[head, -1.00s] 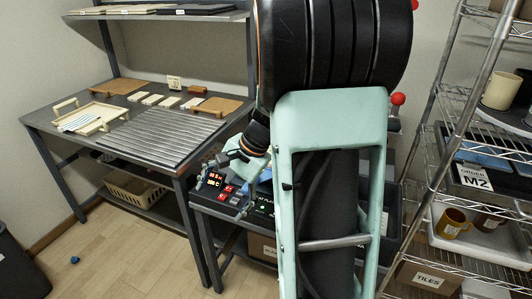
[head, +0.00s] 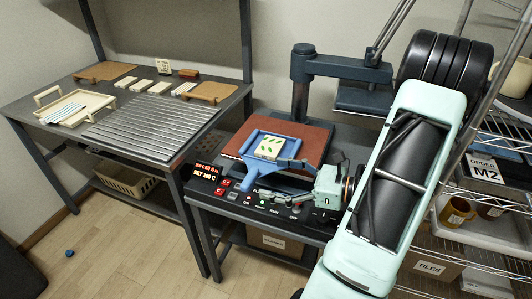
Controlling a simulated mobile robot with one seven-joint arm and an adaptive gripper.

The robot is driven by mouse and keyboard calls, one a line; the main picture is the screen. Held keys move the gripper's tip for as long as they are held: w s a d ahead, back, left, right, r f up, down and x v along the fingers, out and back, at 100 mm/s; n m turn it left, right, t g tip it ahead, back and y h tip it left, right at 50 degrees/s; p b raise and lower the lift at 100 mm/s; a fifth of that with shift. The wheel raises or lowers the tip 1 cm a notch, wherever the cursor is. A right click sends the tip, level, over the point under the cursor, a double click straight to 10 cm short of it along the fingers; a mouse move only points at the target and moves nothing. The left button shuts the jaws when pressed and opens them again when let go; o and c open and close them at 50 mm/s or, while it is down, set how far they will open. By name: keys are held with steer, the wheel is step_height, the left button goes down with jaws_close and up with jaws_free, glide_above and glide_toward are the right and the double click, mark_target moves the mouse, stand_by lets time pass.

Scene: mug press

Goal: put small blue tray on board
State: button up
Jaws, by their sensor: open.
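The small blue tray (head: 247,166) is at the press on the right-hand bench, on or just over its reddish-brown plate (head: 315,140). A white tile with green leaf marks (head: 269,148) lies in it, and its blue handle points to the front left. My gripper (head: 279,177) is open beside the tray's right front, above the control panel. I cannot tell whether its fingers touch the tray. Two brown boards lie on the left table: one at the back left (head: 105,71), one at the right end (head: 208,92).
The raised press head (head: 362,101) and its dark post (head: 301,90) stand behind the plate. A ribbed grey mat (head: 150,125), white tiles (head: 142,86) and a cream tray (head: 75,107) occupy the left table. A wire shelf stands at right, close to my arm.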

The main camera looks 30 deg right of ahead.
mark_target(254, 179)
steer(key=x, duration=0.4)
steer(key=b+x, duration=0.1)
steer(key=x, duration=0.1)
steer(key=shift+a+f, duration=0.45)
steer(key=shift+w+a, duration=0.2)
steer(key=shift+w, duration=0.05)
steer(key=c, duration=1.6)
steer(key=shift+r, duration=0.1)
